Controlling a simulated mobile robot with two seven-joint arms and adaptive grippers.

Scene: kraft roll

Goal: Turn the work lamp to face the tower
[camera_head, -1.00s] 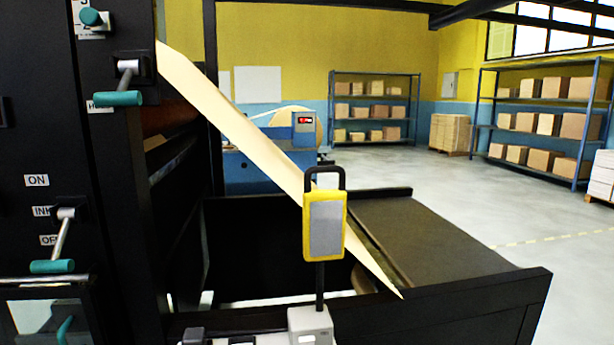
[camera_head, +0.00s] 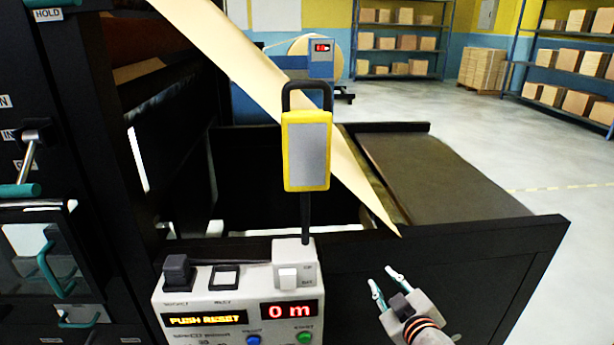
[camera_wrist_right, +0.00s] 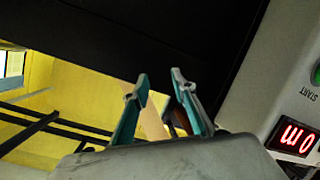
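The work lamp (camera_head: 307,150) is a yellow-framed flat panel with a grey face and a black loop handle. It stands upright on a black post above a grey control box (camera_head: 235,285), its grey face toward me. My right gripper (camera_head: 384,283) is in the lower right of the head view, to the right of the box and below the lamp. Its teal fingers are apart with nothing between them; they also show in the right wrist view (camera_wrist_right: 163,95). The lamp does not show clearly in the wrist view. My left gripper is not in view.
The box has a red "0 m" display (camera_head: 290,310), also in the wrist view (camera_wrist_right: 297,138), and several buttons. A black machine with teal-handled levers (camera_head: 25,185) stands at left. A paper web (camera_head: 240,75) slants behind the lamp. A black frame rail (camera_head: 470,255) runs at right.

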